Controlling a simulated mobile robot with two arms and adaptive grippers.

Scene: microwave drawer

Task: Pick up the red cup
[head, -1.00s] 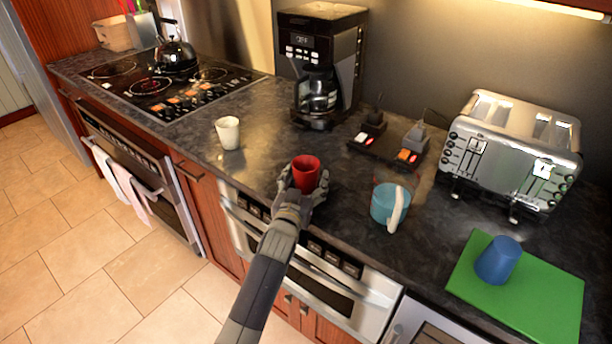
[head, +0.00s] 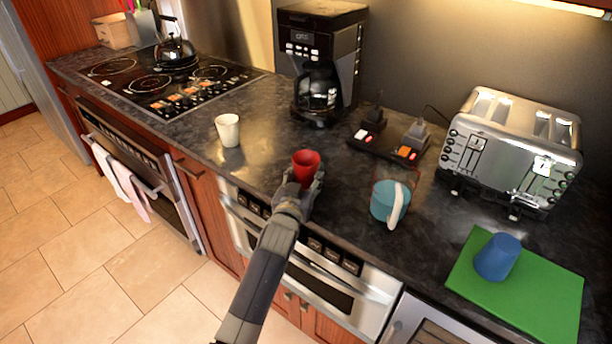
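The red cup (head: 306,163) is upright in the middle of the head view, near the counter's front edge. My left gripper (head: 304,181) is at the cup, with a finger on each side of its lower part, and looks shut on it. The gripper hides the cup's base, so I cannot tell whether the cup still touches the counter. My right gripper is not in view.
A white cup (head: 228,130) stands to the left and a teal mug (head: 388,203) to the right. A coffee maker (head: 325,60), toaster (head: 512,150) and power strip (head: 383,145) stand behind. A blue cup (head: 496,258) sits on a green board (head: 540,300).

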